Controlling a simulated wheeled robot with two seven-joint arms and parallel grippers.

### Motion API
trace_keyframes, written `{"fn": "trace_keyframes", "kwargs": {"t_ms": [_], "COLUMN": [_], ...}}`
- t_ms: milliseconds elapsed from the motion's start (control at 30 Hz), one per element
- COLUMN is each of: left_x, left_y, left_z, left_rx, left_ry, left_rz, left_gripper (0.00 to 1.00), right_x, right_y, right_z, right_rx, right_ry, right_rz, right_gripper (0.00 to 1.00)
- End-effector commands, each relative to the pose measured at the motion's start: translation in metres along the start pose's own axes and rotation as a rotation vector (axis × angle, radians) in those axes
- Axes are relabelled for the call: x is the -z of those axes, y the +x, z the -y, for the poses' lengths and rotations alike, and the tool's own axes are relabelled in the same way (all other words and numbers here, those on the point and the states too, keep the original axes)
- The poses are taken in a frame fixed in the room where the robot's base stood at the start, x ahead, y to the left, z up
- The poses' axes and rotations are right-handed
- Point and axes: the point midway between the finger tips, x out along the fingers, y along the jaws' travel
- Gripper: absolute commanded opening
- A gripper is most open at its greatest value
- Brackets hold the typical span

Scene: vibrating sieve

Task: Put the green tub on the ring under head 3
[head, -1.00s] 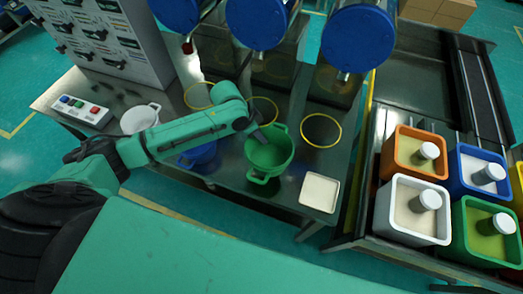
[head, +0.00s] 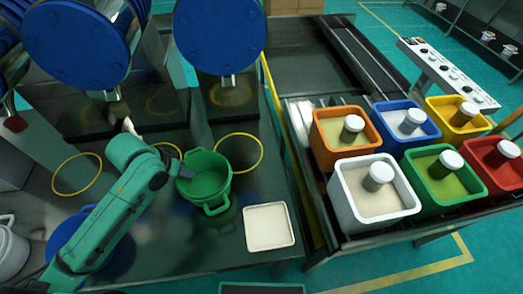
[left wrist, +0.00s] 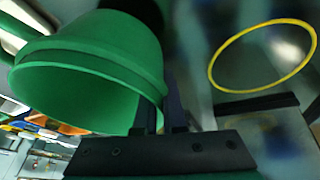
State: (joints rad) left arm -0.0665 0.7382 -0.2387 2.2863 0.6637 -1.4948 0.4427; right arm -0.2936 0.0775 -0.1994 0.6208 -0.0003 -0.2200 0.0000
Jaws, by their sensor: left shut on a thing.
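The green tub (head: 208,182) is upright, with two side handles. My left gripper (head: 184,172) is shut on its left side in the head view. In the left wrist view the tub (left wrist: 90,60) fills the upper left, its edge between the fingers (left wrist: 165,115). The tub overlaps the near-left edge of the right yellow ring (head: 262,152), below the rightmost blue head (head: 217,35); I cannot tell its height above the table. A ring also shows empty in the left wrist view (left wrist: 222,91). My right gripper is not in view.
Another blue head (head: 82,45) hangs to the left, above a yellow ring (head: 77,192). A square cream tray (head: 268,227) lies right of the tub. A blue tub (head: 122,258) is partly behind my arm. Colored bins, including a white one (head: 345,205), stand on the right.

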Motion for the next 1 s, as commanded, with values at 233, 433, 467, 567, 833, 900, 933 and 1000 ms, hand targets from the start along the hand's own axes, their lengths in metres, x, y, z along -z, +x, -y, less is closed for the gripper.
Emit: {"fn": "trace_keyframes", "kwargs": {"t_ms": [233, 433, 467, 567, 833, 900, 933, 1000], "left_x": [0.025, 0.087, 0.096, 0.124, 0.150, 0.144, 0.143, 0.141], "left_y": [0.013, 0.039, 0.043, 0.057, 0.081, 0.095, 0.099, 0.105], "left_z": [0.004, -0.009, -0.011, -0.017, -0.021, -0.019, -0.019, -0.018], "left_rx": [0.027, 0.026, 0.026, 0.026, 0.029, 0.029, 0.029, 0.029], "left_ry": [-0.049, -0.047, -0.045, -0.045, -0.044, -0.044, -0.043, -0.043], "left_rz": [-0.008, -0.006, -0.006, -0.005, 0.003, 0.004, 0.002, -0.001], "left_gripper": [0.00, 0.00, 0.00, 0.00, 0.00, 0.00, 0.00, 0.00], "right_x": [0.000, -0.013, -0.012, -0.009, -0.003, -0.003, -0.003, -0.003], "right_y": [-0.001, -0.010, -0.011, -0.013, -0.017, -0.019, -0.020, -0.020], "right_z": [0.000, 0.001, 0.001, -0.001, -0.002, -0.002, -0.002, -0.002], "right_rx": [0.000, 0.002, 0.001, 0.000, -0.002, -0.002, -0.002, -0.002], "right_ry": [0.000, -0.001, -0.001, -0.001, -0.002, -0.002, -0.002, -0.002], "right_rz": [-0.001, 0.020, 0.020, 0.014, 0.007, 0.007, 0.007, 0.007], "right_gripper": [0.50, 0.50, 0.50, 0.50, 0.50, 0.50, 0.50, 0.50]}}
